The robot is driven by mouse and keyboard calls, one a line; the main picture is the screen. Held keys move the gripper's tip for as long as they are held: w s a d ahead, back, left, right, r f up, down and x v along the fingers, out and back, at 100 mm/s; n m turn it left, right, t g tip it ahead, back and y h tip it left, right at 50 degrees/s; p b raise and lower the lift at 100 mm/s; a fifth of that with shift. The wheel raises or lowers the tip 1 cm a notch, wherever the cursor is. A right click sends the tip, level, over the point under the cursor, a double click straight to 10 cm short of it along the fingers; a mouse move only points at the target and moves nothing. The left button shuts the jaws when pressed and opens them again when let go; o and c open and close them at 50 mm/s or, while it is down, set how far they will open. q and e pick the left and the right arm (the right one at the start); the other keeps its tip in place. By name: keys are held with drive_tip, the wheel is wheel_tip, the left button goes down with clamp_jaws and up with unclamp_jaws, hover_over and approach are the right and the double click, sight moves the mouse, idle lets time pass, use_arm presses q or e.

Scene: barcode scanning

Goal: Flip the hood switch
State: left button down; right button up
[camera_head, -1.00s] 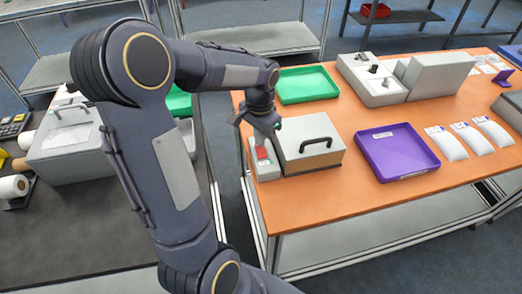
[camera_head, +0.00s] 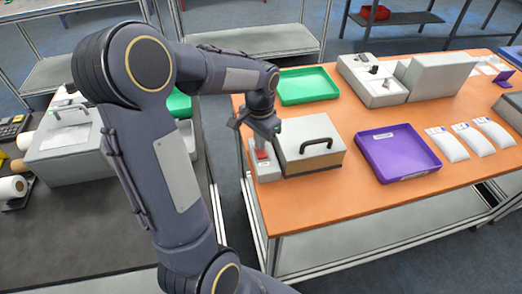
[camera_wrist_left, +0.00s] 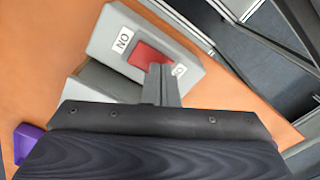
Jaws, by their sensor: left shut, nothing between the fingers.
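The hood switch is a red rocker (camera_head: 262,155) on a small grey box (camera_head: 266,173) at the left edge of the orange table. In the left wrist view the red rocker (camera_wrist_left: 146,53) lies between a white label (camera_wrist_left: 122,39) and a second label partly hidden by the fingers. My left gripper (camera_head: 262,143) is shut and empty, pointing down at the rocker. In the left wrist view its fingertips (camera_wrist_left: 161,70) overlap the rocker's end near the half-hidden label; I cannot tell whether they touch. My right gripper is out of view.
A grey box with a black handle (camera_head: 292,163) stands right beside the switch box. A green tray (camera_head: 307,86) lies behind, and a purple tray (camera_head: 398,153) lies to the right. Several white packets (camera_head: 447,145) lie farther right. The table's front strip is clear.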

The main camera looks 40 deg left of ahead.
use_arm(q)
wheel_tip(320, 180, up, 7)
drive_tip(key=p, duration=0.5)
idle(0.6)
drive_tip(key=s+d+r+n+t+h, duration=0.1)
drive_tip(key=s+d+r+t+h, duration=0.1)
drive_tip(key=s+d, duration=0.4)
drive_tip(key=s+d+r+n+t+h, duration=0.1)
drive_tip(key=s+d+r+n+t, duration=0.1)
drive_tip(key=s+d, duration=0.5)
drive_tip(key=s+r+t, duration=0.1)
drive_tip(key=s, duration=0.3)
drive_tip(key=shift+d+r+t+h, duration=0.15)
drive_tip(key=shift+d+t+h, duration=0.15)
drive_tip(key=shift+h, duration=0.1)
